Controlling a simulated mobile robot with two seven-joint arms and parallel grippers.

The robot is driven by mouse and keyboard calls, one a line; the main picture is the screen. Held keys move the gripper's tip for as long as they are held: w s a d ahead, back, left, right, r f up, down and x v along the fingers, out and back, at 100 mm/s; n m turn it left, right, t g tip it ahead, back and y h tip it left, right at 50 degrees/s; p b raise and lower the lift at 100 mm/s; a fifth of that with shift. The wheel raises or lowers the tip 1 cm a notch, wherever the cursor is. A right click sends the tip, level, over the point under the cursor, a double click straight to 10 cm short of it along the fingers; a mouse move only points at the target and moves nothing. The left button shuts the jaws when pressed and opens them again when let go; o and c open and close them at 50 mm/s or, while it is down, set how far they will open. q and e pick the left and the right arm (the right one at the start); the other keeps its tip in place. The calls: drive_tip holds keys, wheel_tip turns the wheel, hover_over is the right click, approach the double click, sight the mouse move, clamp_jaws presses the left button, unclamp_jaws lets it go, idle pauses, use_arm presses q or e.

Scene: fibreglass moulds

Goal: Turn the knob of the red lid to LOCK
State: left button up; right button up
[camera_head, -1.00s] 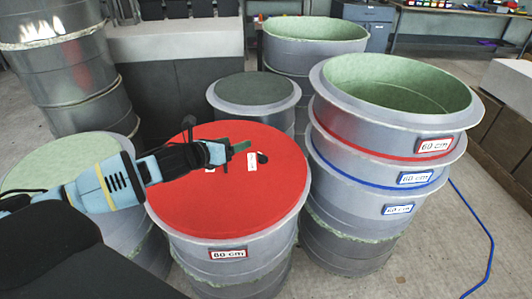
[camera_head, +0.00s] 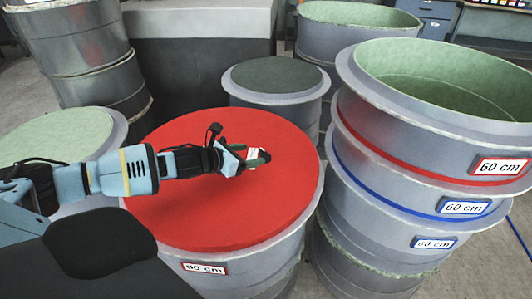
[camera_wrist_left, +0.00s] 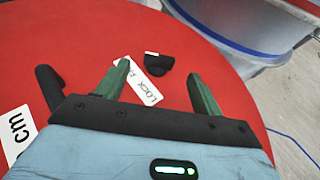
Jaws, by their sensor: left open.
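The red lid (camera_head: 225,210) lies on a grey round mould and fills much of the left wrist view (camera_wrist_left: 225,110). The black knob (camera_wrist_left: 158,63) with a white mark stands on the lid, just beyond the gap between my fingertips. A white label (camera_wrist_left: 140,82) reading LOCK lies beside it, partly between the fingers. My left gripper (camera_head: 257,156) is open low over the lid, its green fingers apart to either side of the label in the left wrist view (camera_wrist_left: 157,72). In the head view the fingers mostly hide the knob. My right gripper is not in view.
Stacked grey moulds (camera_head: 360,190) with 60 cm labels stand close on the right. A smaller mould with a dark top (camera_head: 277,77) stands behind the lid. Another mould (camera_head: 60,137) stands left under my arm. A blue line runs over the floor at right.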

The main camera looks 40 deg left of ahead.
sight(263, 153)
use_arm(q)
drive_tip(key=shift+x, duration=3.65)
drive_tip(key=shift+d, duration=0.1)
drive_tip(key=c, duration=1)
